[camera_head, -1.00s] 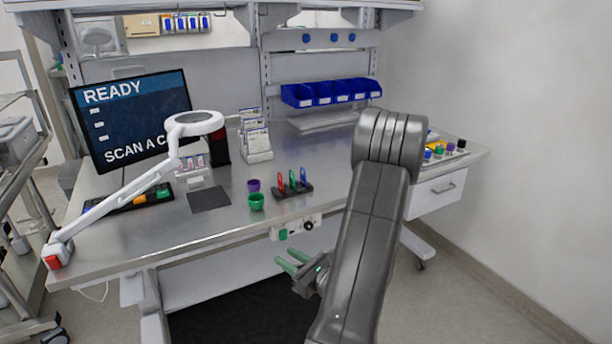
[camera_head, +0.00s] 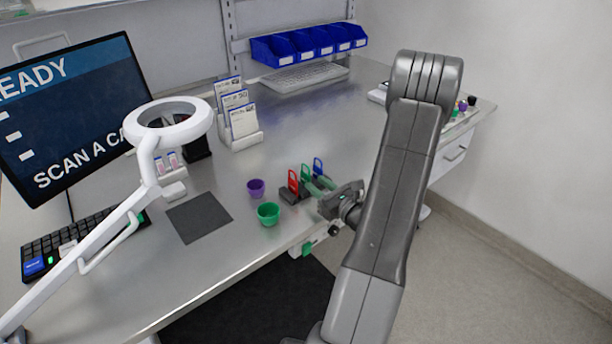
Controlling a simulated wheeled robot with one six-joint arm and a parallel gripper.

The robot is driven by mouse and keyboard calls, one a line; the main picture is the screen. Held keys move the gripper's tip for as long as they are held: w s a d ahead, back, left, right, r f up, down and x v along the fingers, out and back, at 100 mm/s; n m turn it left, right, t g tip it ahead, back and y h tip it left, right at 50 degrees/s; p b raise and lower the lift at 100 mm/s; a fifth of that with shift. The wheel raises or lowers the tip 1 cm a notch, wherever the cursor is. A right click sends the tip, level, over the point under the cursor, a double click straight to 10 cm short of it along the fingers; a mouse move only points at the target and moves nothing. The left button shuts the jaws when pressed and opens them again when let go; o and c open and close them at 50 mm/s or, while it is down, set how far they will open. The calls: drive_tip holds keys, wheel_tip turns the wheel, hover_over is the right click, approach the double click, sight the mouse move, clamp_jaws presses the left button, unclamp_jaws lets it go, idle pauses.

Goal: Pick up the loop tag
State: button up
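Three loop tags stand upright in a dark rack (camera_head: 287,197) near the table's front edge: a red tag (camera_head: 293,181) at the left, a green tag (camera_head: 306,171) in the middle and a blue tag (camera_head: 318,166) at the right. The fingers look apart, and no tag appears lifted. The fingers cover the lower parts of the green and blue tags, so contact cannot be told.
A purple cup (camera_head: 256,188) and a green cup (camera_head: 268,214) stand left of the rack. A magnifier lamp (camera_head: 160,125), monitor (camera_head: 75,110) and keyboard (camera_head: 75,240) fill the left side. A card holder (camera_head: 240,130) stands behind.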

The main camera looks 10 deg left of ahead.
sight(307, 177)
drive_tip(key=shift+w+a+r, duration=0.15)
drive_tip(key=shift+w+a, duration=0.05)
drive_tip(key=shift+a, duration=0.2)
drive_tip(key=p+x, duration=0.2)
drive_tip(key=x, duration=0.2)
drive_tip(key=shift+w+a, duration=0.15)
drive_tip(key=shift+a, duration=0.15)
drive_tip(key=shift+f, duration=0.2)
clamp_jaws()
